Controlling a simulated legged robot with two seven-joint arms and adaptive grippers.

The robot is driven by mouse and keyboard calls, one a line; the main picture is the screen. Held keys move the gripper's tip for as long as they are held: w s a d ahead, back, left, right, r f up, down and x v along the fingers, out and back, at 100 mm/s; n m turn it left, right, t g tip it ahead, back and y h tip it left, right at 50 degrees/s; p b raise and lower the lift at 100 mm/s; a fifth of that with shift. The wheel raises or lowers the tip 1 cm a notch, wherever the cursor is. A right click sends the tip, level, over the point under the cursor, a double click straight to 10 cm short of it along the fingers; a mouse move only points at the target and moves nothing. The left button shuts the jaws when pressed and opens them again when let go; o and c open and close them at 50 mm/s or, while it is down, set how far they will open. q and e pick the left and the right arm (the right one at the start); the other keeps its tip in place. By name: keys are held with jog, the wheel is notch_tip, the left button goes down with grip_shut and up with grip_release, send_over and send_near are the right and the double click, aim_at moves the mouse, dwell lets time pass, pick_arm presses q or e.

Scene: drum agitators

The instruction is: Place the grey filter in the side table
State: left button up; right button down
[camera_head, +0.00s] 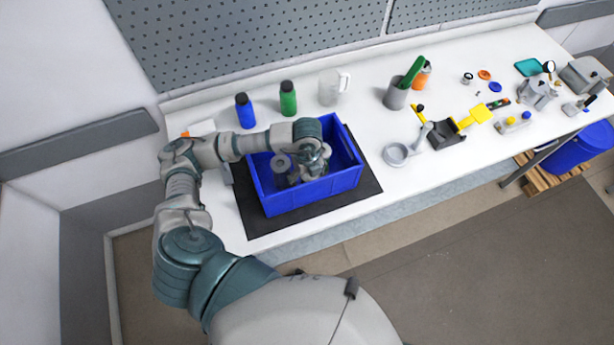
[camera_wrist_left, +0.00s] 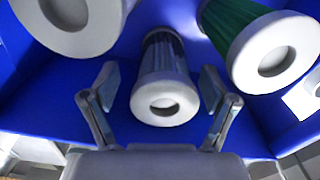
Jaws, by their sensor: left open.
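My left gripper (camera_head: 308,170) reaches down into the blue crate (camera_head: 318,194). In the left wrist view the gripper (camera_wrist_left: 160,84) is open, with its fingers on either side of a filter (camera_wrist_left: 165,92) with a dark bluish pleated body and a pale end cap. I cannot tell whether they touch it. A second filter (camera_wrist_left: 72,22), showing a pale grey end, is at the upper left, and a green filter (camera_wrist_left: 262,48) is at the right. In the head view a grey round filter end (camera_head: 281,163) shows left of the gripper. Which one is the grey filter is unclear. No separate side table is identifiable.
The crate stands on a black mat (camera_head: 252,217) on the white bench (camera_head: 350,125). Blue (camera_head: 245,112) and green (camera_head: 288,100) bottles and a clear jug (camera_head: 333,88) stand behind it. Tools and parts lie to the right. A pegboard wall (camera_head: 240,40) rises behind.

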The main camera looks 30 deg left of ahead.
pick_arm(q)
jog(key=r, duration=1)
jog(key=shift+d+r+b, duration=0.1)
jog(key=shift+d+b, duration=0.25)
jog(key=shift+a+r, duration=0.15)
jog(key=shift+r, duration=0.25)
